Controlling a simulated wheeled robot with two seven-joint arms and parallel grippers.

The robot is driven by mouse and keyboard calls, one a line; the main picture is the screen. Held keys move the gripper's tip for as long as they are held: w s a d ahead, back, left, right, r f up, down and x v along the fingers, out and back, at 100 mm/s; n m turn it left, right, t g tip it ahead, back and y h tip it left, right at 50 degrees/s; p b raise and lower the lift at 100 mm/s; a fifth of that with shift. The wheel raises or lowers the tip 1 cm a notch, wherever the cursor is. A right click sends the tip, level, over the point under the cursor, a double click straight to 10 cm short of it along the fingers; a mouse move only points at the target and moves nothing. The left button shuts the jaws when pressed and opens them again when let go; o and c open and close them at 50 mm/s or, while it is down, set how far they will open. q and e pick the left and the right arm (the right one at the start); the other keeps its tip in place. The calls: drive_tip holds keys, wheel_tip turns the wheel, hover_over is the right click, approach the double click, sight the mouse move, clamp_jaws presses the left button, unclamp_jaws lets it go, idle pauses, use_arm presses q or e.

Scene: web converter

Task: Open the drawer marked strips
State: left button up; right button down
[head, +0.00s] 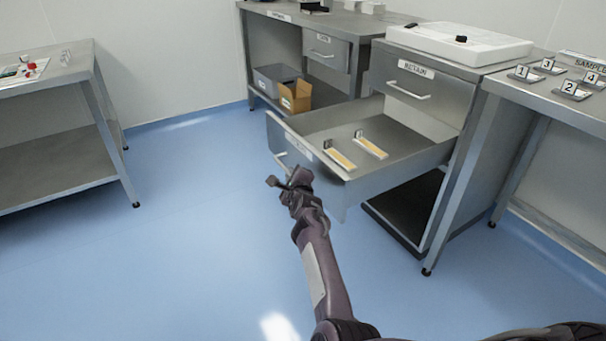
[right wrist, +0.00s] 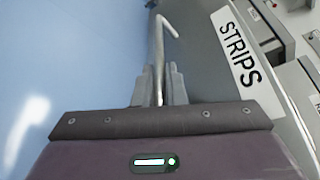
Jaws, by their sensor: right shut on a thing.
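The strips drawer (head: 240,0) is not readable by its label in the head view, but the pulled-out lower drawer (head: 345,185) of the steel cabinet stands far open there. It holds two flat yellow-and-white strips (head: 341,158) (head: 371,146), each with a small dark block at one end. A white label (head: 299,146) sits on its front. In the right wrist view the label (right wrist: 240,60) reads STRIPS. My right gripper (head: 291,183) is at the drawer front. Its fingers (right wrist: 160,88) are shut on the bar handle (right wrist: 159,50). My left gripper is not in view.
The RETAIN drawer (head: 420,85) above is shut. A white tray (head: 455,42) lies on the cabinet top. Numbered stands (head: 523,74) are on the right bench. A left table (head: 55,72) stands apart. The blue floor (head: 190,230) is clear before the drawer.

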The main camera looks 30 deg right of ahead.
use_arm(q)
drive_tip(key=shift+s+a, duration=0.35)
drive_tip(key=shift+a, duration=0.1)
use_arm(e)
drive_tip(key=shift+s+a, duration=0.1)
drive_tip(key=shift+a, duration=1)
drive_tip(key=c, duration=1.5)
unclamp_jaws()
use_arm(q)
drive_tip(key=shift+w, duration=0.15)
